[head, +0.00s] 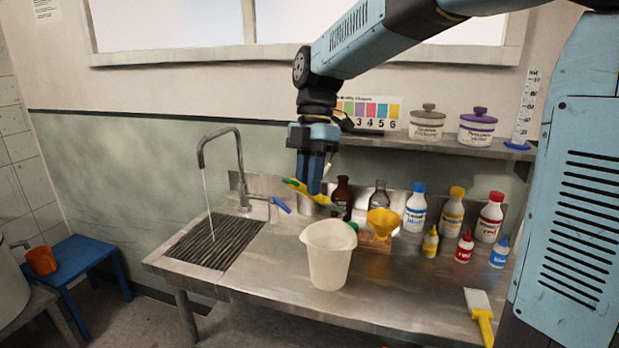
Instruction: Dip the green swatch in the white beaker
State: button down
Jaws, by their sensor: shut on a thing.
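The white beaker (329,262) stands upright on the steel bench, its open mouth facing up. My gripper (314,188) points down above and behind the beaker, slightly left of its middle in the picture. It is shut on a narrow yellow-and-green piece (299,188), which appears to be the green swatch. The piece slants across the fingertips, apart from the beaker and above its rim. The fingers hide part of it, so its exact grip point cannot be told.
A running tap (238,165) stands over a drain grate (213,242) at left. A yellow funnel (383,222), brown bottle (343,194) and several dye bottles stand behind and right of the beaker. The bench front is mostly clear.

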notch_tip(320, 180, down, 14)
jog(key=shift+s+r, duration=0.15)
jog(key=shift+r, duration=0.05)
dwell(1.1)
jog(key=shift+d+f, duration=0.1)
jog(key=shift+s, duration=0.1)
dwell(0.3)
jog(key=shift+a, duration=0.35)
jog(key=shift+d, duration=0.15)
